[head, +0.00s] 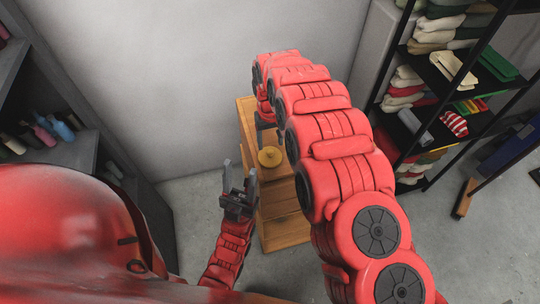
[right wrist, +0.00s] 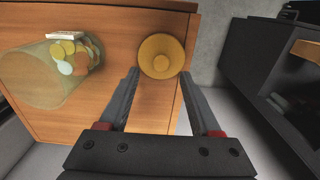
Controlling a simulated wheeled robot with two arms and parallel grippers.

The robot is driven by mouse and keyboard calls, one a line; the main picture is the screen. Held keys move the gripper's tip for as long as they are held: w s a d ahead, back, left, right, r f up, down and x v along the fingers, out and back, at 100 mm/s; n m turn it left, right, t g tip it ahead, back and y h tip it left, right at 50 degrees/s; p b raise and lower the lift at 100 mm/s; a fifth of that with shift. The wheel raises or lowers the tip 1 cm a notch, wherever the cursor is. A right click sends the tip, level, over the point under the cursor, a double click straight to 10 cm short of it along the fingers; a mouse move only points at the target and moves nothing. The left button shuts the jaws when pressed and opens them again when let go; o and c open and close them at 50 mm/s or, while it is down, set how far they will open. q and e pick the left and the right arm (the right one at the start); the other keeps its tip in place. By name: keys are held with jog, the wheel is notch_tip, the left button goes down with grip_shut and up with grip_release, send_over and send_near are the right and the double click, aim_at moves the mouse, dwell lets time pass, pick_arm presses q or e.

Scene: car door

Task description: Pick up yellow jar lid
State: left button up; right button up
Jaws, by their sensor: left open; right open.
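The yellow jar lid (head: 270,157) lies on top of a wooden cabinet. In the right wrist view the round lid (right wrist: 161,56), with a raised centre, appears between and just beyond the fingertips of my open right gripper (right wrist: 160,76); I cannot tell the height gap. The right gripper (head: 265,130) is partly hidden by its own arm in the head view, just behind the lid. My left gripper (head: 240,172) is open and empty, fingers pointing up, in front of and left of the lid.
The lid is near the cabinet edge. A black shelf (head: 440,70) of folded cloth stands right; a grey shelf (head: 45,95) with bottles stands left.

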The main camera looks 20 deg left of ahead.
aim_at(270, 151)
notch_tip(270, 151, down, 3)
jog(key=shift+s+r+p, duration=0.1)
jog(key=shift+p, duration=0.75)
jog(key=shift+f, duration=0.65)
grip_shut()
